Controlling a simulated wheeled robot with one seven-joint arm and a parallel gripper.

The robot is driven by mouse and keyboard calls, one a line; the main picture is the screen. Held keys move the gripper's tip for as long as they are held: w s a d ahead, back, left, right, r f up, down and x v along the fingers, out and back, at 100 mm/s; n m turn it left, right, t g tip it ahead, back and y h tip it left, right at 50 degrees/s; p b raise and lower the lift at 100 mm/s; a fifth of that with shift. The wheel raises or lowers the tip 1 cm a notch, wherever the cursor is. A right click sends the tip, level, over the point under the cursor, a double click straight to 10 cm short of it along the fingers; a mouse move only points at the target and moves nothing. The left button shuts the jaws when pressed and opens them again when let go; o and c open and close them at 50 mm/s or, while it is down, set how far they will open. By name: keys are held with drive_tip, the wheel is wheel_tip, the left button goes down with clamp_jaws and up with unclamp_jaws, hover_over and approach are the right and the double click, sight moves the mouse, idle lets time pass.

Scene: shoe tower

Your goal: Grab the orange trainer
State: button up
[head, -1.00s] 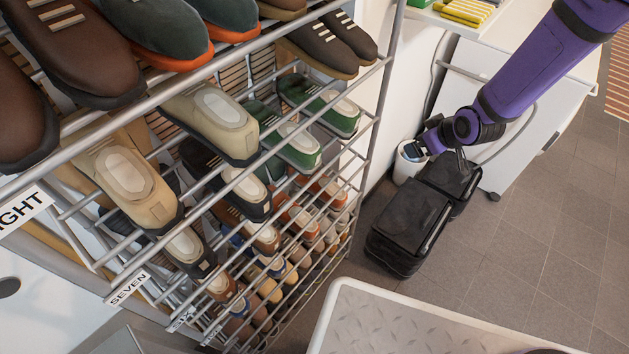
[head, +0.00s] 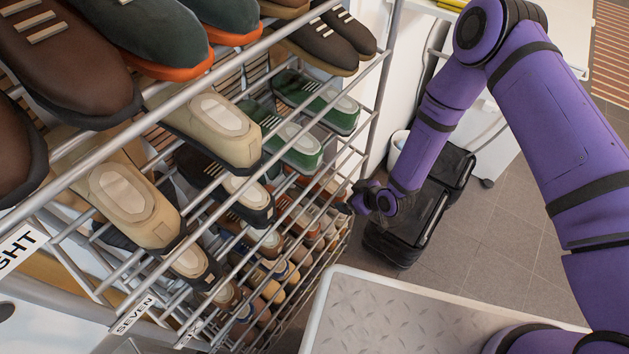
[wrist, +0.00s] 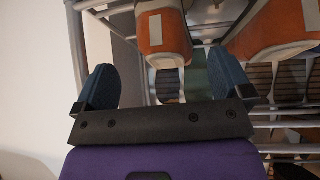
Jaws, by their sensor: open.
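An orange trainer (wrist: 163,35) with a pale patch shows at the top of the wrist view, between and beyond my fingers. A second orange trainer (wrist: 268,35) is to its right. In the head view, small orange trainers (head: 328,188) sit on a lower tier of the shoe rack. My gripper (wrist: 161,62) is open and empty, its two blue fingers wide apart. In the head view my gripper (head: 346,206) is at the rack's right end, low down, its fingers mostly hidden. I cannot tell whether it touches a shoe.
The metal shoe rack (head: 372,107) holds several tiers of shoes, with rails close to my gripper. Black cases (head: 405,240) stand on the floor just right of the rack. A pale textured surface (head: 400,315) lies in front. Floor at the right is open.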

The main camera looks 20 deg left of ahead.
drive_tip(key=shift+x, duration=3.85)
drive_tip(key=shift+s+a, duration=0.15)
drive_tip(key=shift+c, duration=0.2)
drive_tip(key=c, duration=1.1)
